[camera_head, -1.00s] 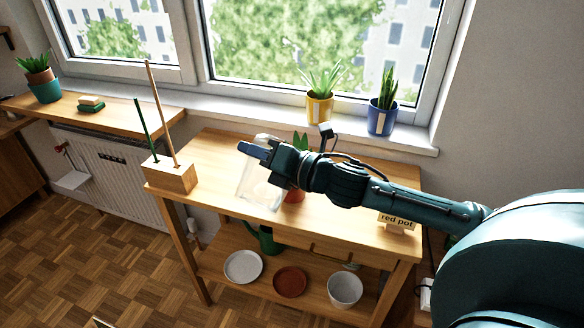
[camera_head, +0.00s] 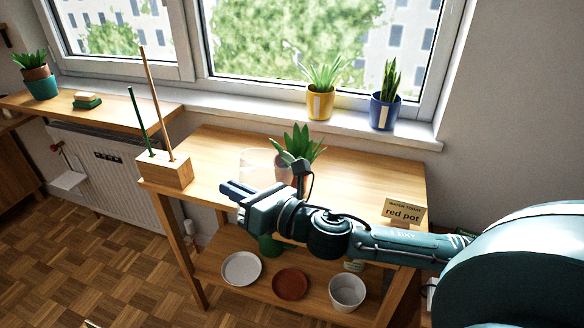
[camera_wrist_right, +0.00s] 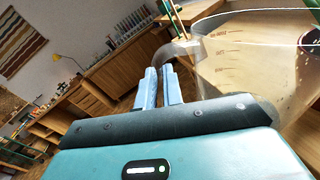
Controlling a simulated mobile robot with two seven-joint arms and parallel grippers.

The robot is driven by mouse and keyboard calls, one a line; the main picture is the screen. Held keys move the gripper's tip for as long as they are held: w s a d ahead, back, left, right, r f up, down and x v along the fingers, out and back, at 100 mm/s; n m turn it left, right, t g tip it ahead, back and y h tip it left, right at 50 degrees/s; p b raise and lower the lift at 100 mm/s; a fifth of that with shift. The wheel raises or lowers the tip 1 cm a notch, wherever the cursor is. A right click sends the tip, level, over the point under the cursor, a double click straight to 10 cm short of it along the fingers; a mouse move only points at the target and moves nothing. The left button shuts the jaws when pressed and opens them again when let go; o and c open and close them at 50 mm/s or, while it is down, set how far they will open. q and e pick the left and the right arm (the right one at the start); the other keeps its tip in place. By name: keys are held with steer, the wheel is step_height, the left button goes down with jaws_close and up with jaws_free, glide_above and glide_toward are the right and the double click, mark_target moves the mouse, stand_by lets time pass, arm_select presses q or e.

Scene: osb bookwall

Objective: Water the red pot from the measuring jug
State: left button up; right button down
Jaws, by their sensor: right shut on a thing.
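The measuring jug (camera_head: 257,164) is clear, with brown scale marks in the right wrist view (camera_wrist_right: 235,60). It looks about upright over the wooden table, just behind my right gripper (camera_head: 231,190). In the wrist view, the fingers (camera_wrist_right: 160,88) are shut on the jug's curved handle (camera_wrist_right: 172,54). I cannot tell whether the jug touches the table. The red pot (camera_head: 284,172), with a green spiky plant (camera_head: 300,146), stands just right of the jug. The jug and my arm partly hide it. My left gripper is not in view.
A card reading "red pot" (camera_head: 404,213) stands at the table's right. A wooden block with two sticks (camera_head: 165,171) stands at its left corner. Yellow (camera_head: 320,105) and blue (camera_head: 384,112) pots stand on the sill. The lower shelf holds saucers and a white pot (camera_head: 347,290).

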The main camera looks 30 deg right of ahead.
mark_target(230, 218)
steer(key=a+f+n, duration=0.1)
steer(key=s+f+n, duration=0.1)
steer(key=f, duration=0.1)
steer(key=shift+a+n, duration=0.4)
steer(key=shift+s+a+f+n+b, duration=0.1)
steer(key=shift+a+f+n+b, duration=0.05)
steer(key=shift+f+n+b, duration=0.25)
steer(key=shift+s+a+f+n+b, duration=0.15)
steer(key=shift+f+n+b, duration=0.15)
steer(key=shift+f, duration=0.15)
steer(key=shift+w, duration=0.1)
stand_by(0.9)
